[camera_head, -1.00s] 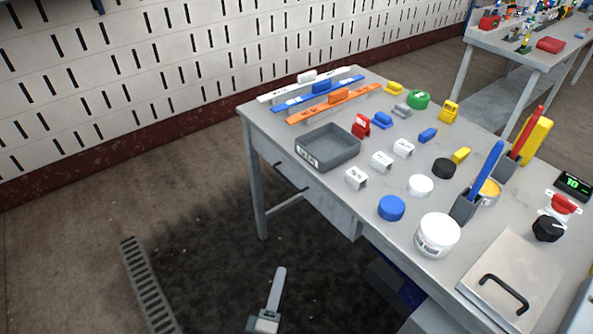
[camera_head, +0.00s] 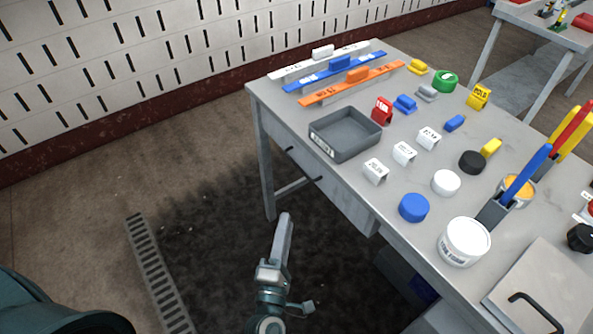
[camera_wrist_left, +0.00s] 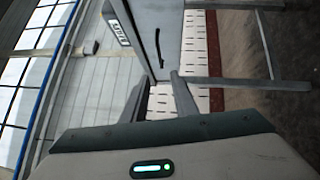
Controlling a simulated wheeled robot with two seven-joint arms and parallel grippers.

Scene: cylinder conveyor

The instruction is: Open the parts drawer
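The parts drawer (camera_head: 340,195) is a grey front under the near left side of the workbench, and it looks closed. Its dark bar handle (camera_head: 316,179) shows on that front; in the left wrist view the handle (camera_wrist_left: 158,50) is a thin black bar ahead of the fingers. My left gripper (camera_head: 285,222) is over the dark floor mat, in front of and below the drawer, apart from the handle. In the left wrist view its two fingers (camera_wrist_left: 160,84) stand apart with nothing between them. My right gripper is not in view.
The workbench (camera_head: 300,100) carries a grey tray (camera_head: 345,150) above the drawer, with blue (camera_head: 414,207) and white lids, a white tub (camera_head: 463,241) and small labelled blocks. A bench leg (camera_head: 264,165) stands left of the drawer. The floor mat in front is clear.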

